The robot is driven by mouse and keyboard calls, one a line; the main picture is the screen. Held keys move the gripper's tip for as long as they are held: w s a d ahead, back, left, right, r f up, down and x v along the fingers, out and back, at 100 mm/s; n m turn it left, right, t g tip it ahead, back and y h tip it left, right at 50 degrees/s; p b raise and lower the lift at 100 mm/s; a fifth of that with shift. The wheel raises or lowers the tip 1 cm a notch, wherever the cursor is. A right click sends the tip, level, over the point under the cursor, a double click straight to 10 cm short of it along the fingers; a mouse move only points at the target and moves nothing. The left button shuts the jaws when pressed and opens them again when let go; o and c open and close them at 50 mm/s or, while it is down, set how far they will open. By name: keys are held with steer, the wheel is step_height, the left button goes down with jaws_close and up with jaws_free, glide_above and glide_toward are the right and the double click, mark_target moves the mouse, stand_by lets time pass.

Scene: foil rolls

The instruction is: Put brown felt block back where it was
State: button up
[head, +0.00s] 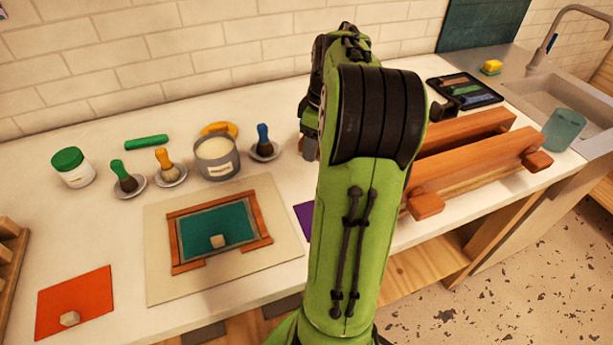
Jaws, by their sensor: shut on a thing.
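My arm rises through the middle of the view and bends over toward the counter. No block that I can clearly call brown felt shows. One small pale block (69,318) sits on an orange-red mat (84,290) at the front left. Another small pale block (218,241) sits at the front edge of a teal panel (205,225) inside a brown wooden frame (187,266). A purple mat (303,222) is mostly covered by my arm.
A cream sheet (160,285) lies under the frame. Behind it stand a green-lidded jar (72,168), brushes on small dishes and a grey tin (217,158). A wooden clamp (480,162), a teal cup (563,130) and a sink (565,95) are at right.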

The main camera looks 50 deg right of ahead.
mark_target(315, 175)
steer(key=f, duration=0.2)
steer(key=f+b, duration=0.1)
steer(key=f, duration=0.1)
steer(key=f+b, duration=0.1)
steer(key=f, duration=0.2)
steer(key=shift+s+d, duration=0.1)
steer(key=shift+s, duration=0.25)
steer(key=shift+r, duration=0.1)
steer(key=o, duration=0.6)
steer(key=shift+f+b, duration=0.25)
steer(key=shift+b, duration=0.05)
steer(key=o, duration=0.5)
